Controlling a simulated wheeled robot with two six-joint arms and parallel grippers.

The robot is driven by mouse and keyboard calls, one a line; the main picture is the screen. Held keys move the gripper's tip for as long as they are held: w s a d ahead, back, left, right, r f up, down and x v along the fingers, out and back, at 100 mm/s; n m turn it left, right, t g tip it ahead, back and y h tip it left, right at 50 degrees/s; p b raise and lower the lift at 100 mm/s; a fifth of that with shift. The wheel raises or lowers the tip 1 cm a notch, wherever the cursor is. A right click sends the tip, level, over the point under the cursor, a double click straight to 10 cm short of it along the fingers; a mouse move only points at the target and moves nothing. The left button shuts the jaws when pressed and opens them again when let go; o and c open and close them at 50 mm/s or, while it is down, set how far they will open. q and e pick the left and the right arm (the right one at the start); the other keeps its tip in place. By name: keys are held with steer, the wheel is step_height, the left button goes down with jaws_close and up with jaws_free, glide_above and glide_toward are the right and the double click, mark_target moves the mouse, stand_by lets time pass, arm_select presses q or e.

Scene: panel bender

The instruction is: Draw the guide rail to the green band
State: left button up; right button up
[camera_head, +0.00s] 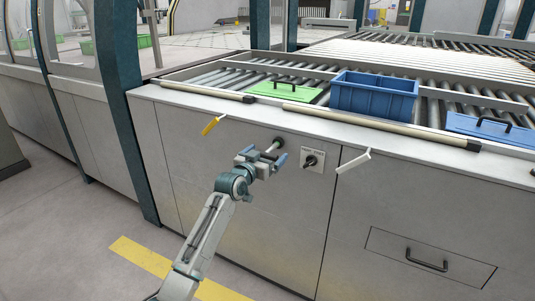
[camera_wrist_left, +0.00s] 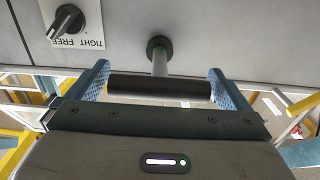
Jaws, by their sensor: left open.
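A pull rod (camera_wrist_left: 160,62) stands out from a dark round collar (camera_wrist_left: 160,46) on the grey cabinet front, and a little green shows on it close to the collar. A black crossbar handle (camera_wrist_left: 160,88) is at its near end. The rod also shows in the head view (camera_head: 274,146). My left gripper (camera_head: 263,160) is open at the handle. In the left wrist view its two blue fingers (camera_wrist_left: 160,84) stand at either end of the crossbar, with small gaps showing. My right gripper is in neither view.
A black knob (camera_head: 309,160) on a TIGHT/FREE plate is right of the rod. A yellow handle (camera_head: 211,125) and a white lever (camera_head: 354,161) stick out on either side. Above are a blue bin (camera_head: 374,97) and green lid (camera_head: 284,92) on rollers. A drawer (camera_head: 427,262) is lower right.

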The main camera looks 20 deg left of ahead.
arm_select(q)
steer(key=s, duration=0.9)
steer(key=shift+s+a, duration=0.35)
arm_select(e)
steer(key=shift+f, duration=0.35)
